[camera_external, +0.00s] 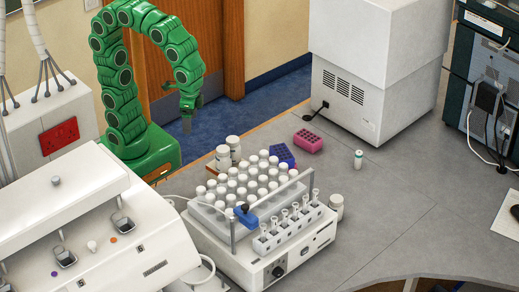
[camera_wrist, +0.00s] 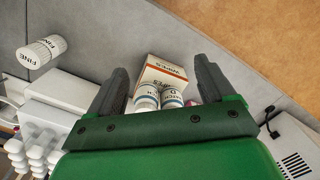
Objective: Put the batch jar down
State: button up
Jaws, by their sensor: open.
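Two white jars with printed labels (camera_wrist: 146,97) (camera_wrist: 171,98) stand close together in the wrist view, in front of a wipes box. Their labels are too small to read surely, so I cannot tell which is the batch jar. In the external view, two white jars (camera_external: 222,158) (camera_external: 233,146) stand on the bench behind the bottle rack. My gripper (camera_external: 187,122) hangs to the left of and above them, pointing down, apart from them. In the wrist view its fingers (camera_wrist: 160,66) are spread wide, with the jars showing between them and nothing gripped.
The wipes box (camera_wrist: 160,72) is behind the jars. A jar labelled FINE (camera_wrist: 41,51) is at upper left in the wrist view. A rack of white-capped bottles (camera_external: 240,185), pink (camera_external: 308,141) and blue racks and a small vial (camera_external: 358,159) stand nearby. The bench's right side is mostly clear.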

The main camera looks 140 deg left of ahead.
jog(key=s+d+f+m, duration=0.2)
jog(key=s+d+m, duration=0.1)
jog(key=s, duration=0.5)
jog(key=s+d+f+m+g, duration=0.1)
jog(key=s+d+f+m, duration=0.2)
jog(key=s, duration=0.5)
jog(key=shift+s+d+f+m, duration=0.25)
jog(key=shift+s+d+m, duration=0.1)
jog(key=shift+d+m, duration=0.55)
